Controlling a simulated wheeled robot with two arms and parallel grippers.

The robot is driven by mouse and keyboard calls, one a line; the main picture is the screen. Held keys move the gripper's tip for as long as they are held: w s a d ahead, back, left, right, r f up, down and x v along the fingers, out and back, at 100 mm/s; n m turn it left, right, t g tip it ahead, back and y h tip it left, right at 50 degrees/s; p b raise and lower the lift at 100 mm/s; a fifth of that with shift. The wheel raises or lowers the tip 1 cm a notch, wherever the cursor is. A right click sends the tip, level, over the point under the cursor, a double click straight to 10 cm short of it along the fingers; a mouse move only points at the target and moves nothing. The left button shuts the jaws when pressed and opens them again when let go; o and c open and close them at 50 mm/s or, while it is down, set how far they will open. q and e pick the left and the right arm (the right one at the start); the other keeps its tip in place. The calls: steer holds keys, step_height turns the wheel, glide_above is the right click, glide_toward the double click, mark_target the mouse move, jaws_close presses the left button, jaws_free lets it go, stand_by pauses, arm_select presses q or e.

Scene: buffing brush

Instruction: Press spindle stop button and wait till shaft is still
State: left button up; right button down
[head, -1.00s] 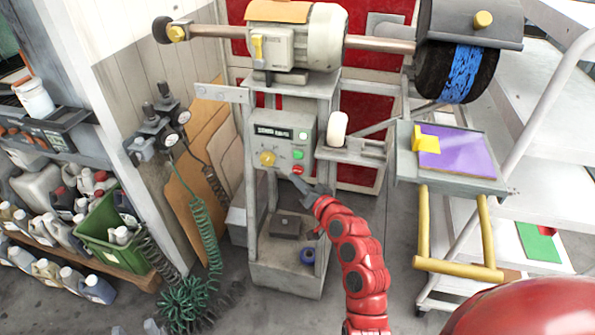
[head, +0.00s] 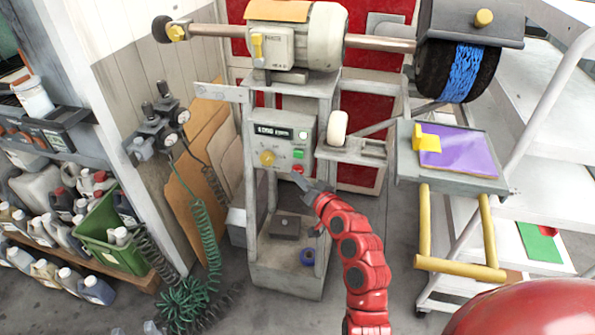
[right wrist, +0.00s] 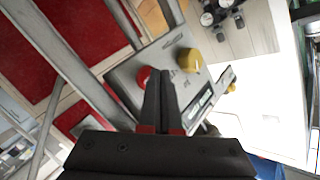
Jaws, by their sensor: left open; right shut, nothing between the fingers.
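The red button (head: 298,170) sits low on the grey control box (head: 284,145), under a green button (head: 299,154) and right of a yellow knob (head: 267,158). My right gripper (head: 298,178) is shut and empty, its tips at or just below the red button; contact cannot be told. In the right wrist view the shut fingertips (right wrist: 166,76) are close beside the red button (right wrist: 144,73). The display (head: 273,131) is lit, its text too small to read. The shaft (head: 380,44) runs from the motor to the dark wheel with blue strands (head: 462,72). My left gripper is out of view.
A shelf with a white roller (head: 337,127) juts out right of the box. A tray with a purple pad (head: 462,152) and yellow block stands further right, near a white cart. Green coiled hoses (head: 205,220) and a green crate (head: 113,235) are at the left.

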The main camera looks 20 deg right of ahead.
steer(key=shift+w+d+b, duration=0.25)
steer(key=shift+w+b, duration=0.05)
steer(key=shift+w, duration=0.05)
stand_by(0.3)
stand_by(0.4)
steer(key=shift+s+a, duration=0.45)
steer(key=shift+s, duration=0.25)
steer(key=s+a, duration=0.1)
steer(key=s+a+p, duration=0.1)
steer(key=s, duration=0.2)
steer(key=shift+s+a+p, duration=0.1)
steer(key=shift+a+p, duration=0.3)
